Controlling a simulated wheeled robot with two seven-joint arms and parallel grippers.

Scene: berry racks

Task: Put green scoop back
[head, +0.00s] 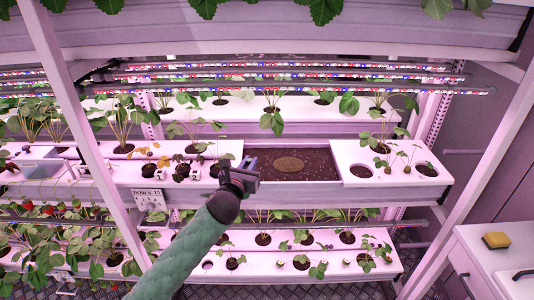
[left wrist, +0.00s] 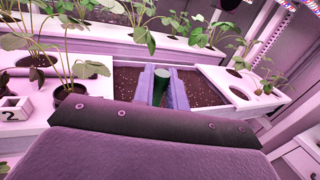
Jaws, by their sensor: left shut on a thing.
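My left gripper (head: 246,176) reaches in from below to the left edge of an open soil bed (head: 326,175) in the middle shelf. In the left wrist view its two fingers (left wrist: 161,92) are shut on a dark green handle (left wrist: 161,78), which looks like the green scoop's. The rest of the scoop is hidden, and I cannot make it out in the head view. The soil bed also shows behind the fingers in the left wrist view (left wrist: 204,88). A round, lighter patch (head: 289,164) lies in the soil. My right gripper is not in view.
White planting panels (head: 405,158) with seedlings flank the bed. Small numbered blocks and pots stand on the left panel, and a sign (head: 149,199) hangs below it. LED bars (head: 300,78) run above. A yellow sponge (head: 496,240) lies on the right counter.

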